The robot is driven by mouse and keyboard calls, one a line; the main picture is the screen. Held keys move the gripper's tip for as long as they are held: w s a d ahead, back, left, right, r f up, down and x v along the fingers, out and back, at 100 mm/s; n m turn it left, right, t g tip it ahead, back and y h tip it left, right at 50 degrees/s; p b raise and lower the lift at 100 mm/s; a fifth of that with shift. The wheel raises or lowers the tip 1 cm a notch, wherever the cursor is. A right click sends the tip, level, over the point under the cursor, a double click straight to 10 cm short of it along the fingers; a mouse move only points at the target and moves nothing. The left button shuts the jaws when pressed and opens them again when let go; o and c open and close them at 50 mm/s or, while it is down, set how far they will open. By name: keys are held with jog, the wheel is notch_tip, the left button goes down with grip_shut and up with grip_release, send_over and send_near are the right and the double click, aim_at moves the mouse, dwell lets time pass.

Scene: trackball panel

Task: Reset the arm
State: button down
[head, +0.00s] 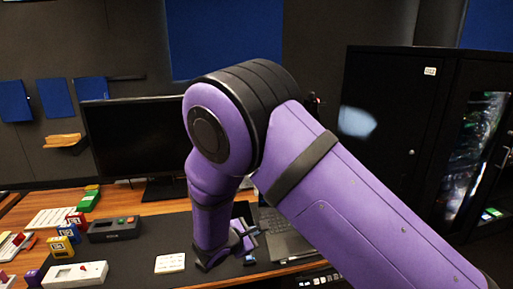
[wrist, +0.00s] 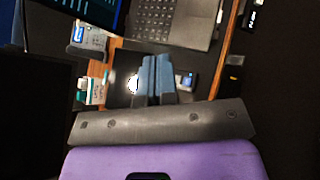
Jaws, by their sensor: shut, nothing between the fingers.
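My purple and black arm crosses the middle and right of the head view. Its lower end reaches down over the desk's dark mat. My gripper (wrist: 153,80) shows in the wrist view as blue-grey fingers close together, with nothing held. In the head view the arm's end is near the laptop (head: 285,238), mostly seen from behind. The laptop also shows at the top of the wrist view (wrist: 172,20). The trackball is not clearly identifiable in either view.
A dark monitor (head: 135,137) stands at the back of the wooden desk (head: 165,205). A grey box with buttons (head: 114,229), a white switch panel (head: 74,274) and several coloured blocks sit at the left. A white card (head: 170,263) lies on the mat. Black cabinets (head: 395,130) stand at the right.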

jog(key=s+d+r+m+g, duration=0.2)
jog(key=d+r+m, duration=0.2)
jog(key=d+r, duration=0.4)
jog(key=s+d+r+m+g+y, duration=0.1)
jog(key=s+d+r+m+g, duration=0.25)
jog(key=d+r, duration=0.4)
jog(key=s+d+r+m+g, duration=0.2)
jog(key=d+r+m, duration=0.3)
jog(key=d+r, duration=0.25)
jog(key=s+d+r+m+t+y, duration=0.1)
jog(key=s+d+r+m+y, duration=0.1)
jog(key=s, duration=0.5)
jog(key=s+d+r+m+y, duration=0.2)
jog(key=s+d+r+m, duration=0.1)
jog(key=s, duration=0.5)
jog(key=s+d+r+m+t+y, duration=0.1)
jog(key=s+d+r+m+y, duration=0.2)
jog(key=s+r, duration=0.3)
jog(key=shift+s+d+r+m+t, duration=0.3)
jog(key=shift+s+m, duration=0.25)
jog(key=shift+s, duration=0.5)
